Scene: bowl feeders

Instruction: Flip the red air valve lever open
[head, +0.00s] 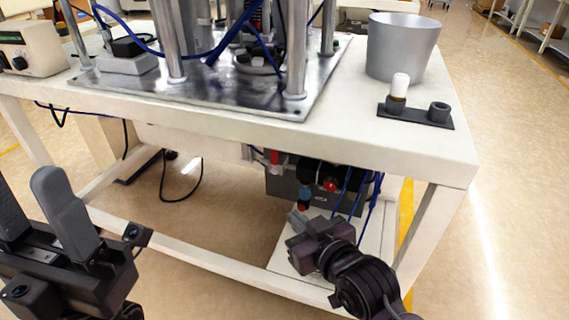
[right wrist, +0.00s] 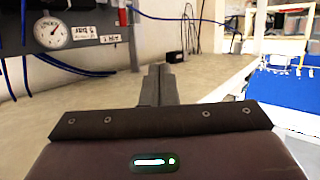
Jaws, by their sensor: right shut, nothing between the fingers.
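A small red part (head: 274,157), which looks like the valve lever, shows on the dark panel under the table. In the right wrist view a narrow upright red piece (right wrist: 122,16) stands at the top, right of the air label. Whether both are the same part I cannot tell. My right gripper (head: 295,220) is shut and empty, low in front of the panel. In the right wrist view its closed fingers (right wrist: 158,72) point ahead, below and right of the red piece, apart from it. My left gripper (head: 42,200) is open and empty at the left.
A pressure gauge (right wrist: 52,32) sits on the panel, with blue hoses nearby. A red knob (head: 330,186) shows on the dark box. The white table (head: 400,150) overhangs the panel; it carries a grey bowl (head: 402,50) and a dark two-socket holder (head: 415,115).

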